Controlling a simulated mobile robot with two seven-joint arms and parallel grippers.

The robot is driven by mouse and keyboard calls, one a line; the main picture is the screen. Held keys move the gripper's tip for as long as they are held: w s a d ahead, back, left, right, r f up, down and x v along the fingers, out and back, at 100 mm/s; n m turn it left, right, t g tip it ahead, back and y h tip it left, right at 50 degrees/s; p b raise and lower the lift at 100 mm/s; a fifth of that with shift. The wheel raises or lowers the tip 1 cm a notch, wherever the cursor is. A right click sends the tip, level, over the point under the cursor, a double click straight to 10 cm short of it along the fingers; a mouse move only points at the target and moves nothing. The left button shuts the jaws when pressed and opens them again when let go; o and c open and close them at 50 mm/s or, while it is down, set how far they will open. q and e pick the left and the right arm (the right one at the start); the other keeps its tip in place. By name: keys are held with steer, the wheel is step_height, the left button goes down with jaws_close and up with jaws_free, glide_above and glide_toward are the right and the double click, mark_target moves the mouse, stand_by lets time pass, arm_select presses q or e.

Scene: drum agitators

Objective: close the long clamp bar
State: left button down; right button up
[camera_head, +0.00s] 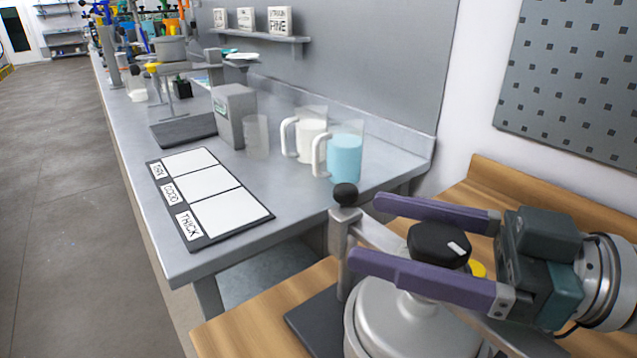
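The long clamp bar (379,237) is a grey metal bar over a silver drum (400,325) at the lower right. A black knob (438,244) with a white mark stands above the bar's middle. At the bar's left end is an upright grey post (340,245) topped by a black ball (345,194). My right gripper (362,231) comes in from the right with its two purple fingers wide apart. Its fingertips lie beside the post, with the bar and knob showing between the fingers. Contact cannot be told. Part of the bar is hidden behind the lower finger. My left gripper is out of view.
The drum stands on a dark plate (310,325) on a wooden bench (237,335). The grey bench beyond holds a labelled tray (250,222), two handled jugs (345,160) (311,133), a clear beaker (256,137) and a grey box (234,112). Floor is clear at left.

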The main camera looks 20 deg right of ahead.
steer(key=shift+o, duration=1)
steer(key=shift+d, duration=0.15)
steer(key=v, duration=0.9)
steer(key=shift+s+f, duration=0.1)
steer(key=shift+s+d, duration=0.25)
